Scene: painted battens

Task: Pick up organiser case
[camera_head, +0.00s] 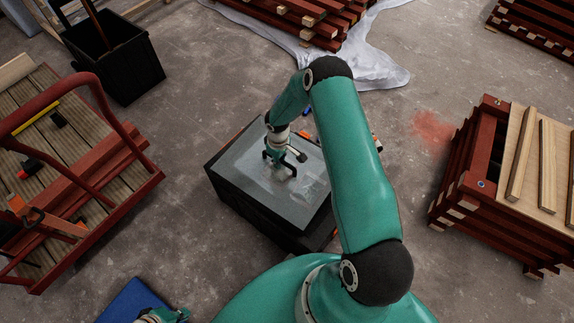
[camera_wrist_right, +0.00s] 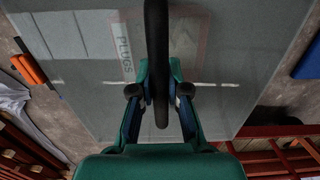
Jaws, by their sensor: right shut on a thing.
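The organiser case (camera_head: 240,165) is a wide dark box with a grey, see-through top, at the middle of the head view. Its top fills much of the right wrist view (camera_wrist_right: 250,80), where a pale label reading "PLUGS" shows through. A black bar-like handle (camera_wrist_right: 156,50) runs over the top. My right gripper (camera_head: 282,163) is over the top of the case, and in the wrist view its fingers (camera_wrist_right: 160,92) are shut on the handle from both sides. I cannot tell whether the case is clear of what is under it. My left gripper (camera_head: 168,316) is partly cut off at the bottom edge.
A red-railed cart (camera_head: 130,190) with a plank deck stands left. A black bin (camera_head: 115,60) is behind it. A red batten stack (camera_head: 480,185) with a board on top stands right. More battens (camera_head: 310,20) lie on a pale sheet at the back. A blue item (camera_head: 130,300) is at bottom left.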

